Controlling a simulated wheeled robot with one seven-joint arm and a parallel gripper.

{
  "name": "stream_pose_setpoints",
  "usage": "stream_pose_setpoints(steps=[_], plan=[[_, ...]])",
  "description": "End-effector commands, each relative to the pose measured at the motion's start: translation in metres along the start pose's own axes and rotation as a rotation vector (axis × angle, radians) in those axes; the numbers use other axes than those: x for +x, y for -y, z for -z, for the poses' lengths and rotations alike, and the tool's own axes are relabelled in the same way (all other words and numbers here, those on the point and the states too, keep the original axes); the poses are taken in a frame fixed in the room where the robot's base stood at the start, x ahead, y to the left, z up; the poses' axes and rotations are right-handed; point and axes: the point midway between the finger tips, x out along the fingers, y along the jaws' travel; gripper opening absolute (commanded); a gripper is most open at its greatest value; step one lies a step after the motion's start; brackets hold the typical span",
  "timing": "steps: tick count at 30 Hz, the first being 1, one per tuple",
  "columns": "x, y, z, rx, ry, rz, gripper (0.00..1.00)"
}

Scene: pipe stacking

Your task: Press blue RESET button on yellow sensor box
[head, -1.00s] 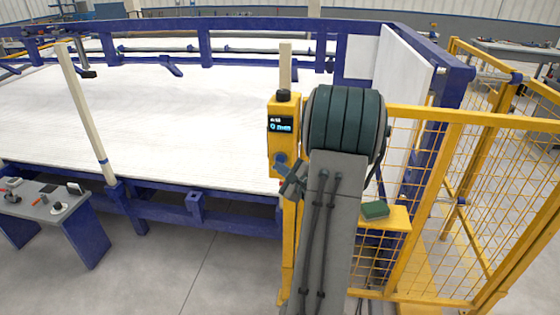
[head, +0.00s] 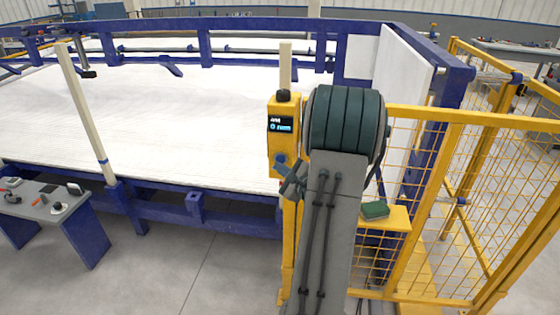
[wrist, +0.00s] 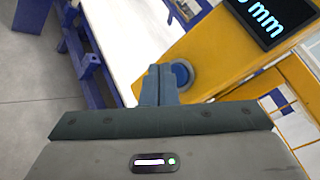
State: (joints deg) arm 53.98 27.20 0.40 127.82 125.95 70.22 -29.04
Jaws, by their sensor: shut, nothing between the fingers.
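The yellow sensor box (head: 273,140) stands on a yellow post in the head view, just left of my arm. Its dark display (head: 281,125) shows a reading that ends in "mm". In the wrist view the yellow box (wrist: 200,42) fills the upper right, with its display (wrist: 270,18) above. The round blue button (wrist: 182,73) sits on the box face below the display. My gripper (wrist: 159,70) is shut and empty, its fingertips at the left edge of the button. I cannot tell if they touch it. In the head view my gripper (head: 284,162) partly covers the button area.
A white bed with a blue frame (head: 160,187) lies behind and left. A yellow mesh fence (head: 470,200) stands to the right. A yellow shelf (head: 398,216) holds a green block (head: 375,209). A small grey table (head: 45,205) with tools is at far left. Floor in front is clear.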

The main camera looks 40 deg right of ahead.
Motion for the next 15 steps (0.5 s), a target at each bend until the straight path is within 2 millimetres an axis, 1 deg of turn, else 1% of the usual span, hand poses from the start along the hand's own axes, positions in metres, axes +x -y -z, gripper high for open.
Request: stream_pose_setpoints(steps=[10, 15], plan=[[0.0007, -0.0001, 0.0009, 0.000, 0.000, 0.000, 0.00], [0.0047, 0.0016, 0.0040, -0.002, 0.001, 0.000, 0.00]])
